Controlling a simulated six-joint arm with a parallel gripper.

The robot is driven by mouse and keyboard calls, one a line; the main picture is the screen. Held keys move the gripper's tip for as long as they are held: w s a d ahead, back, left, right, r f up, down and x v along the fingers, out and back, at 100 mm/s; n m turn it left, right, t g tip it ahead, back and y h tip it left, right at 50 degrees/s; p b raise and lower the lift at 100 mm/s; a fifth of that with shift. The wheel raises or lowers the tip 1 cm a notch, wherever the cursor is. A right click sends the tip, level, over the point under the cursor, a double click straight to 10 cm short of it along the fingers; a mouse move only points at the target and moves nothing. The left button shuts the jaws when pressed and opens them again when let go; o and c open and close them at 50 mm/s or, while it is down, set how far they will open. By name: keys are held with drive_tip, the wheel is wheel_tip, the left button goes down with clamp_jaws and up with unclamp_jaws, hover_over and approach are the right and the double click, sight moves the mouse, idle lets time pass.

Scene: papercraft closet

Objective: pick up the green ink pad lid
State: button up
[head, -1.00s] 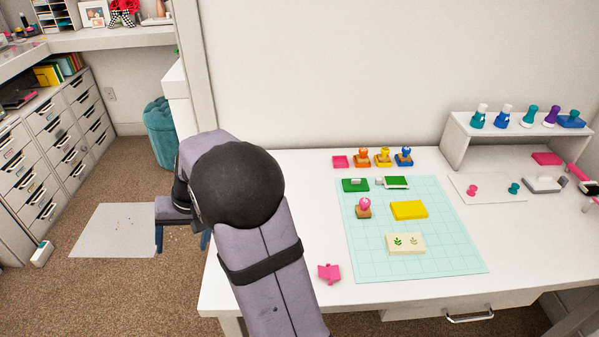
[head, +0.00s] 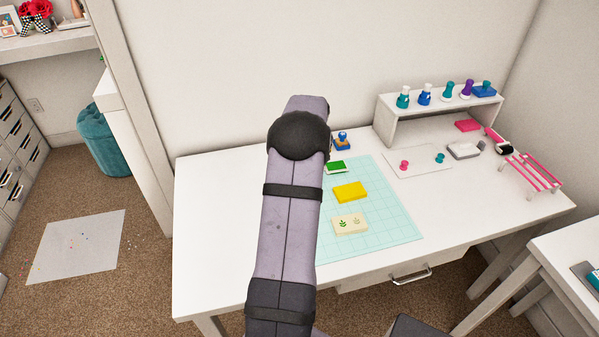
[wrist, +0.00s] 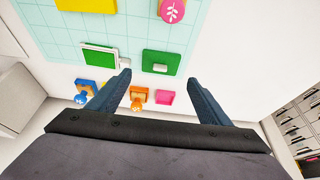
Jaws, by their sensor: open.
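Two green ink pad pieces lie side by side on the mat in the wrist view. The one with a white patch, which looks like the lid (wrist: 161,63), lies just beyond my fingertips, in line with the gap between them. The other, a green pad with a white rim (wrist: 98,57), lies to its left; it also shows in the head view (head: 336,167). My gripper (wrist: 160,79) is open and empty, above the desk. In the head view my arm hides the gripper and the lid.
A yellow block (head: 350,192) and a cream leaf-print block (head: 350,224) lie on the mat (head: 390,235). A pink-topped stamp (wrist: 172,9) stands near the lid. Orange (wrist: 138,96) and blue (wrist: 82,97) stamps and a pink pad (wrist: 165,97) are close by. A shelf (head: 387,120) stands at right.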

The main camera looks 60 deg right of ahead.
drive_tip(key=shift+p+x, duration=1.25)
drive_tip(key=shift+x, duration=2.45)
drive_tip(key=shift+s+a, duration=0.1)
drive_tip(key=c, duration=0.8)
